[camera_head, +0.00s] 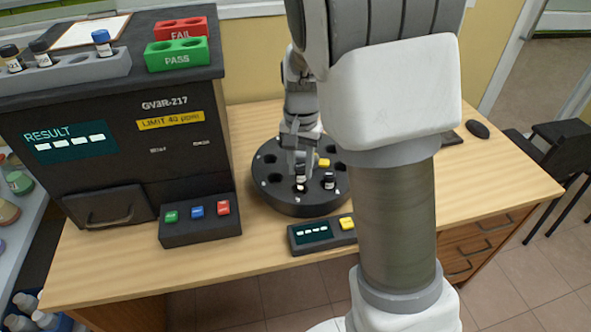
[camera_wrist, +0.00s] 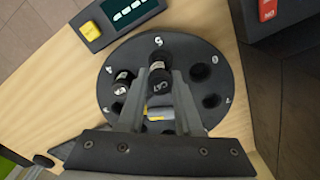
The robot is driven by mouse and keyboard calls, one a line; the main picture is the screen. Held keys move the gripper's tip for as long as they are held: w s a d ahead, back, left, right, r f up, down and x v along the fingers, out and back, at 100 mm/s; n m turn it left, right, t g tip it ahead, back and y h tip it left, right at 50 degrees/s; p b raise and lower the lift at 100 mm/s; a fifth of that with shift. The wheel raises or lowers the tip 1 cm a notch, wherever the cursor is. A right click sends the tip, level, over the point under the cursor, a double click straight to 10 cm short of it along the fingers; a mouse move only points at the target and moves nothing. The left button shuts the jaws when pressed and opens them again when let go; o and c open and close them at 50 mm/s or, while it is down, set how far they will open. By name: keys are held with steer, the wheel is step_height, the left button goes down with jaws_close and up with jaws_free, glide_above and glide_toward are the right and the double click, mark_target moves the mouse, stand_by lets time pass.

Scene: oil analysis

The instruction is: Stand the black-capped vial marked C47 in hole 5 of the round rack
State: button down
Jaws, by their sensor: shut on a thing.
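The round black rack (camera_head: 290,204) stands on the table, and it also shows in the wrist view (camera_wrist: 112,108). My gripper (camera_head: 300,168) is over its front part, with its fingers (camera_wrist: 157,78) closed around a black-capped vial (camera_wrist: 160,80). In the head view this vial (camera_head: 300,184) is below the fingertips, roughly upright, at a hole near the front rim. A number that looks like 5 is on the rim beside it. I cannot tell how deep it sits, and its marking is too small to read. A second black-capped vial (camera_wrist: 122,86) stands in the neighbouring hole.
A small display box with a yellow button (camera_head: 347,223) lies in front of the rack. The dark analyser (camera_head: 120,120) stands left, with a grey vial rack (camera_head: 75,72) and green PASS (camera_head: 176,57) and red FAIL (camera_head: 181,29) blocks on top. Several other rack holes look empty.

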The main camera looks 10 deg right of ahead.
mark_target(300, 179)
steer(key=shift+w+f+b, duration=0.1)
steer(key=shift+f+b, duration=0.55)
steer(key=shift+f, duration=1.4)
steer(key=shift+f, duration=0.2)
steer(key=c, duration=0.6)
jaws_free()
steer(key=shift+r, duration=0.1)
